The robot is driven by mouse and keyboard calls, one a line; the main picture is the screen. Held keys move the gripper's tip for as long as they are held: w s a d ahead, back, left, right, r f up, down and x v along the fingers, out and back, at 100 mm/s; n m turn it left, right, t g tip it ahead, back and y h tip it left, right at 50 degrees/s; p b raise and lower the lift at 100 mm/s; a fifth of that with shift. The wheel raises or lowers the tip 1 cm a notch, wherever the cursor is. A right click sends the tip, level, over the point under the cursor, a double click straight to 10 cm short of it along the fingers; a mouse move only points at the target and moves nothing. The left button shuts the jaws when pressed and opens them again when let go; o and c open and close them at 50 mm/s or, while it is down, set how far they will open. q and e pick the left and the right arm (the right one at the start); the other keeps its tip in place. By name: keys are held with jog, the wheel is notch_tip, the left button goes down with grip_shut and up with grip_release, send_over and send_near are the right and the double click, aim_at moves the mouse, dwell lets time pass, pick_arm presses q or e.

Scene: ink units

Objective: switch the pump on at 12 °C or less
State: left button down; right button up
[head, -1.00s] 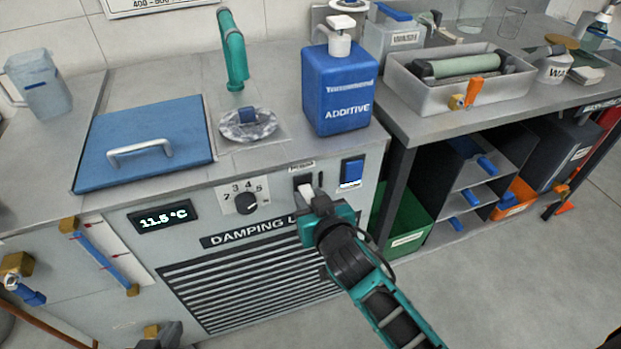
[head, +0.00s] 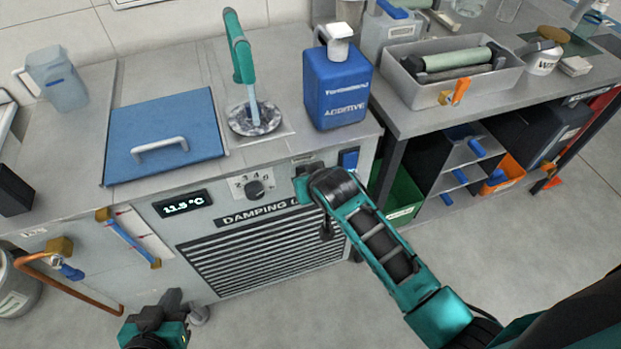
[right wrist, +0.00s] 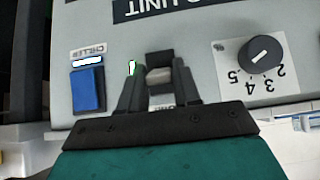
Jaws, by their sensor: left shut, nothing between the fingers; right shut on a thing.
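The display (head: 182,204) on the damping unit's front reads about 11.5 °C, slightly blurred. The pump switch (right wrist: 159,77), a pale grey lever on a dark mount, sits between my right gripper's (right wrist: 158,88) fingers in the right wrist view. My right gripper is shut on it, and a small green light (right wrist: 131,67) shows beside it. In the head view my right gripper (head: 306,182) hides the switch. Water (head: 253,105) runs from the teal spout (head: 238,48) into the round drain (head: 268,120). My left gripper (head: 165,302) is shut and empty, low before the unit.
The blue chiller switch (right wrist: 87,90) sits beside the pump switch, with a white strip lit; the numbered dial (right wrist: 262,53) is on the other side. An additive bottle (head: 338,85) and blue lid (head: 165,140) are on top. Grey floor (head: 290,310) in front is open.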

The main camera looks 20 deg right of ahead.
dwell(0.3)
jog(key=o, duration=1)
jog(key=shift+c, duration=0.2)
jog(key=shift+r, duration=0.1)
jog(key=v, duration=1.2)
jog(key=shift+r, duration=0.4)
jog(key=shift+s, duration=0.1)
jog(key=s+d+f+n+t+y, duration=0.1)
jog(key=s+d+f+n+t, duration=0.1)
jog(key=s+f, duration=0.6)
notch_tip(320, 180, down, 4)
jog(key=shift+s+d+r+y, duration=0.1)
jog(key=shift+s+d+y, duration=0.2)
jog(key=shift+d, duration=0.45)
